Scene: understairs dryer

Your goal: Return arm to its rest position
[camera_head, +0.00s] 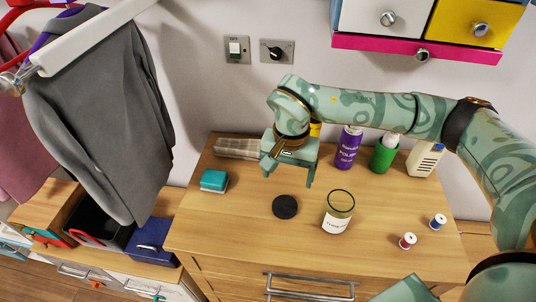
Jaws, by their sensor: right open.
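My right arm (375,112) comes in from the right, patterned in green, and reaches across the back part of the wooden dresser top. My right gripper (288,180) points down at its end, above the dresser top. Its two fingers are apart with nothing between them. A black round lid (285,207) lies on the wood just in front of the gripper. A labelled jar (338,212) with an open top stands to the right of the lid. My left gripper is not in view.
On the wooden dresser (235,235) stand a teal block (214,181), a purple can (347,150), a green container (384,157), a white bottle (425,160) and two thread spools (407,241). Wall drawers (420,50) hang above the arm. Grey clothing (105,110) hangs at left.

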